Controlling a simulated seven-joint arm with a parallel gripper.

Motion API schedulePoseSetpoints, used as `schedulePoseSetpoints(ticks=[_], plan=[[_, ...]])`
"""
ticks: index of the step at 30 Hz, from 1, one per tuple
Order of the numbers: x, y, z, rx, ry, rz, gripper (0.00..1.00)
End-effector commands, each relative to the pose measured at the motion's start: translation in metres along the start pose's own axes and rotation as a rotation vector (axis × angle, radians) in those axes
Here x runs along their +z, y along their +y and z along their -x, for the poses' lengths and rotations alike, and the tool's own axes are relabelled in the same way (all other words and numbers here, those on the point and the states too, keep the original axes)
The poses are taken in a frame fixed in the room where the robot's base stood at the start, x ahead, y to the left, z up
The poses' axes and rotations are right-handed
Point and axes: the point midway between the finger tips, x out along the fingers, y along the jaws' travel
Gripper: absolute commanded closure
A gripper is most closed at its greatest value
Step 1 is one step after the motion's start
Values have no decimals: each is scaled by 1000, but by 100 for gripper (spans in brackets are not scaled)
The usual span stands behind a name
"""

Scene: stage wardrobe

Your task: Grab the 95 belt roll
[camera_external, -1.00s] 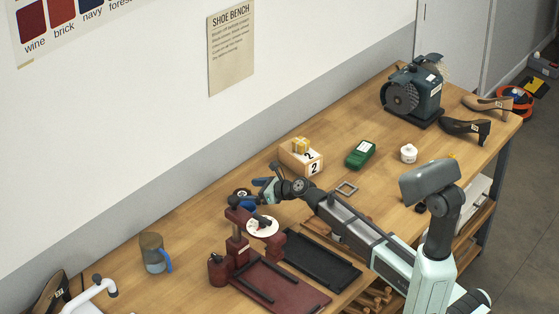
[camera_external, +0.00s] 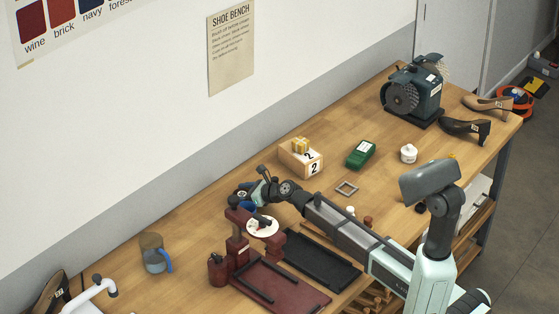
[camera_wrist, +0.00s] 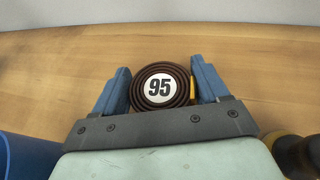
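The 95 belt roll (camera_wrist: 160,87) is a coiled dark brown belt with a round white label reading 95 and a gold buckle at its right side. In the wrist view it sits between the two blue fingers of my gripper (camera_wrist: 161,88), very close to both. The fingers are spread wide around it, and I see no clear grip. In the external view my gripper (camera_external: 246,199) is low over the bench, and the roll (camera_external: 242,193) is partly hidden by it.
A maroon press (camera_external: 238,245) with a white disc stands just in front of my gripper. A dark tray (camera_external: 320,262) lies to its right. A wooden box marked 2 (camera_external: 300,160) stands behind right, and a blue-handled mug (camera_external: 153,253) to the left.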

Motion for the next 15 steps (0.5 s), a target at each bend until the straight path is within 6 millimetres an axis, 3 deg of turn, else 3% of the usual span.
schedulePoseSetpoints(ticks=[11,15], plan=[[0,0,0,0,0,0,62],[0,0,0,0,0,0,63]])
